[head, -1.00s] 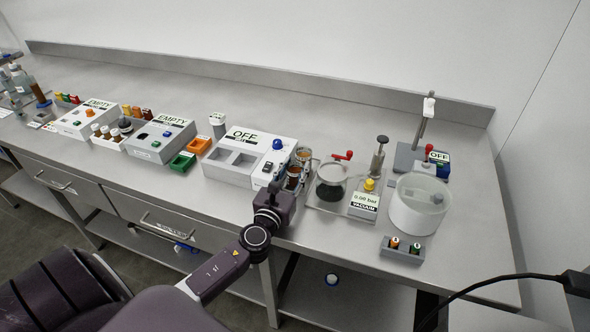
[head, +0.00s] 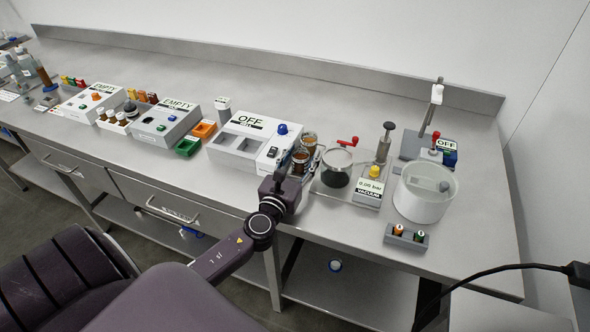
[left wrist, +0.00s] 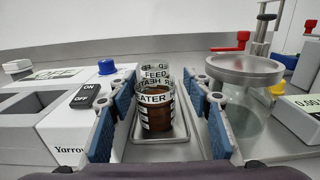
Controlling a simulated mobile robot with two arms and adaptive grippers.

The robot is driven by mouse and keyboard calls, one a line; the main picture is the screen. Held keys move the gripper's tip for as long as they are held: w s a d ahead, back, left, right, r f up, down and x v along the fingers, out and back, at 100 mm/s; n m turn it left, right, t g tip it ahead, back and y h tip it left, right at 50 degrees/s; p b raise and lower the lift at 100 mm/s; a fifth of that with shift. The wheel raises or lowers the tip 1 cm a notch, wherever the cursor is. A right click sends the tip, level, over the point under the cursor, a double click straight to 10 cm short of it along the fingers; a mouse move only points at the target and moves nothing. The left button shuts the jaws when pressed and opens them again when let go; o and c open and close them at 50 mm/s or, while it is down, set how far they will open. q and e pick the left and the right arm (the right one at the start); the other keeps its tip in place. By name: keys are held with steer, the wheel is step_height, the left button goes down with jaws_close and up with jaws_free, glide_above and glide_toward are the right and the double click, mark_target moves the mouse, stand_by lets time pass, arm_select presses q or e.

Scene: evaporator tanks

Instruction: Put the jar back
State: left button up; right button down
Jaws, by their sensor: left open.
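A clear jar of dark brown contents, with a label reading in part "EATER" (left wrist: 157,115), stands upright on a small metal tray (left wrist: 172,136) in the left wrist view. My right gripper is not in view.
The white OFF box (head: 252,141) is close on the left. A lidded glass vessel (head: 337,167) and the vacuum unit (head: 369,186) are close on the right. A clear tub (head: 425,192) stands farther right.

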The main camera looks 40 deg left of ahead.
arm_select(q)
steer(key=v, duration=0.9)
steer(key=shift+s+f, duration=0.4)
steer(key=shift+s+d+r, duration=0.15)
steer(key=shift+s+d, duration=0.1)
steer(key=shift+s, duration=0.35)
steer(key=shift+s+d+r, duration=0.15)
steer(key=shift+r, duration=0.05)
